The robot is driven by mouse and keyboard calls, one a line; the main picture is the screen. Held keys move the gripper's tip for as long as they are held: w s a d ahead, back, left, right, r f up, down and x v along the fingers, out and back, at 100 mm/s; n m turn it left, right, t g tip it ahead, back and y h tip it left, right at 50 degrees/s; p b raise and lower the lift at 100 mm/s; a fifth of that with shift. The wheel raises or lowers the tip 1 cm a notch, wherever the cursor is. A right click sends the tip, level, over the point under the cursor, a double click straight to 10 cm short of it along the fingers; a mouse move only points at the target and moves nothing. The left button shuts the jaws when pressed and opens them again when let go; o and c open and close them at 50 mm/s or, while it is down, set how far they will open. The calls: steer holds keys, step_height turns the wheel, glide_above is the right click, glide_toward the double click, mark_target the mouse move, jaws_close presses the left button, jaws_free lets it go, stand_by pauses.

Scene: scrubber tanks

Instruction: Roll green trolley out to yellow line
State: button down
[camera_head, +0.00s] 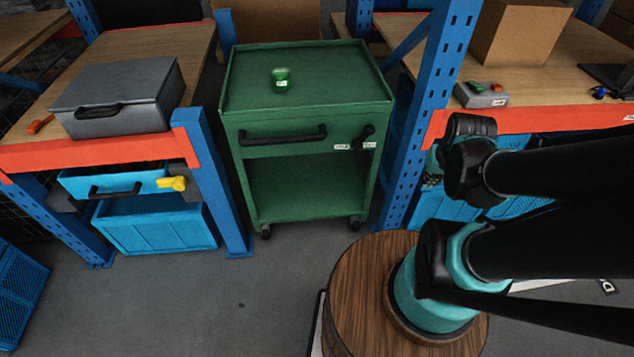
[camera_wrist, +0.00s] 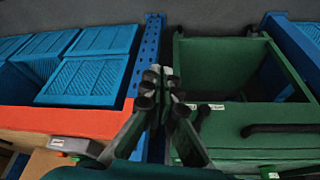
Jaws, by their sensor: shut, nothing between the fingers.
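The green trolley (camera_head: 305,105) stands between two blue-and-orange racks, with a flat top, a drawer front and an open lower shelf on castors. A black bar handle (camera_head: 283,135) runs across its front, and a small black lever (camera_head: 368,133) sits to the right of it beside white labels. In the wrist view, the trolley (camera_wrist: 228,58) appears upside down on the right. My gripper (camera_wrist: 160,74) is shut and empty there, its fingertips in front of the blue post beside the trolley, close to the lever (camera_wrist: 200,115). No yellow line shows in either view.
A blue rack post (camera_head: 422,110) stands right of the trolley, another (camera_head: 215,180) left. A small green item (camera_head: 281,80) lies on the trolley top. Blue bins (camera_head: 155,225) sit below the left bench. Grey floor (camera_head: 230,300) is open in front; my round wooden-topped base is at lower right.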

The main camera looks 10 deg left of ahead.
steer(key=c, duration=2.3)
jaws_free()
steer(key=o, duration=0.3)
steer(key=shift+w+a+r, duration=0.1)
steer(key=shift+w, duration=0.05)
steer(key=o, duration=0.7)
steer(key=w+a+r+n, duration=0.2)
steer(key=w+a, duration=0.1)
steer(key=w+a+r+n, duration=0.1)
steer(key=w+a+n, duration=0.1)
steer(key=shift+w+r, duration=0.1)
steer(key=shift+w, duration=0.1)
steer(key=shift+c, duration=0.2)
step_height(320, 180, up, 9)
steer(key=n+g, duration=0.2)
steer(key=n, duration=1.5)
glide_above(282, 137)
steer(key=s, duration=0.4)
steer(key=shift+y, duration=0.3)
steer(key=w+f, duration=0.1)
steer(key=f, duration=0.4)
steer(key=w+f, duration=0.1)
steer(key=f, duration=0.5)
steer(key=w+f, duration=0.1)
steer(key=f, duration=0.5)
steer(key=shift+w, duration=0.35)
steer(key=shift+r, duration=0.1)
jaws_close()
